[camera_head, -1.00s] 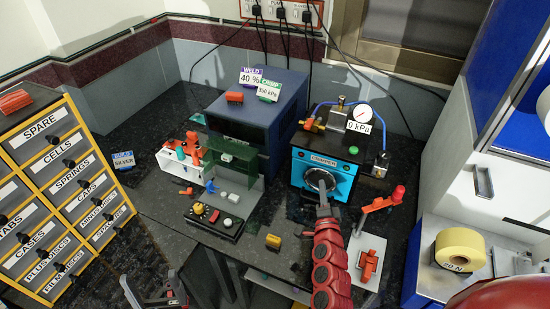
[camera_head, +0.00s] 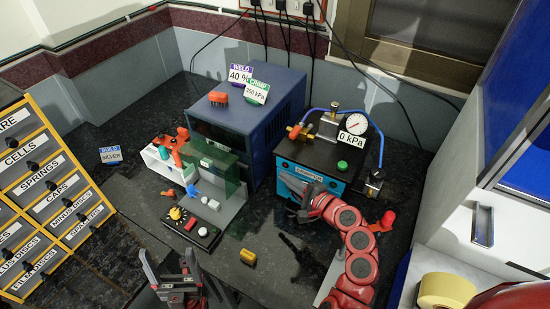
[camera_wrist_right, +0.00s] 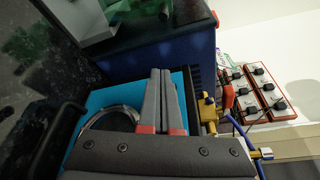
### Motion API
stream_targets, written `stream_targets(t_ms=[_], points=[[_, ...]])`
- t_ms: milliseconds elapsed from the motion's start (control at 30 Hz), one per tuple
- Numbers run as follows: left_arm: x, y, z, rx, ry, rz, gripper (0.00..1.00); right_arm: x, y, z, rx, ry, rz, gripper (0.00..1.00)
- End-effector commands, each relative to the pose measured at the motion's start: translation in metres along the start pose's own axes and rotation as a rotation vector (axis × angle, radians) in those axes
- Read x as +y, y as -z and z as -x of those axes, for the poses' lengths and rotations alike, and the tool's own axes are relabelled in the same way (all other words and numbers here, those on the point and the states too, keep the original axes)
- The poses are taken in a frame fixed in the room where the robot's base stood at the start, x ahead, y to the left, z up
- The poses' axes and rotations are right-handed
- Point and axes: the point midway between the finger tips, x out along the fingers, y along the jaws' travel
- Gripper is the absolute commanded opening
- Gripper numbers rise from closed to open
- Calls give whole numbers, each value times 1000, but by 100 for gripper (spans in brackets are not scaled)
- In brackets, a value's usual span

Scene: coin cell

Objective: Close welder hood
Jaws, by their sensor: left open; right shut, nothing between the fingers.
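The welder (camera_head: 250,110) is a dark blue box with the "WELD 40 %" card on top. Its hood is a see-through green panel (camera_head: 228,175) at the box's front, over the welding station; its exact angle is hard to tell. My left gripper (camera_head: 168,262) is open and empty at the bottom, in front of the hood and apart from it. My right gripper (camera_head: 290,185) is at the front of the light blue crimper (camera_head: 318,183), right of the hood. In the right wrist view its fingers (camera_wrist_right: 160,72) are shut and empty, above the crimper's ring (camera_wrist_right: 108,120).
A white bin with orange parts (camera_head: 165,160) stands left of the hood. A black button panel (camera_head: 190,228) and a yellow block (camera_head: 248,257) lie in front. The labelled drawer cabinet (camera_head: 40,190) is at left, a gauge (camera_head: 358,124) behind the crimper.

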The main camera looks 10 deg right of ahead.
Motion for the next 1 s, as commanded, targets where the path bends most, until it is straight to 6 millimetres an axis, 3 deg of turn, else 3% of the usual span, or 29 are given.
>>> stream_targets(t_ms=[167,500,767,1000], points=[[0,1,-4,0,0,0,85,0,-4,-9,-13,-6,-5,0],[-1,4,-22,-1,0,0,85,-2,-4,-66,-11,-5,-4,0],[-2,5,-29,-1,0,0,85,-1,-4,-101,-10,-5,-2,0],[-3,9,-50,0,0,0,85,-2,-32,-90,-7,-4,-3,0]])
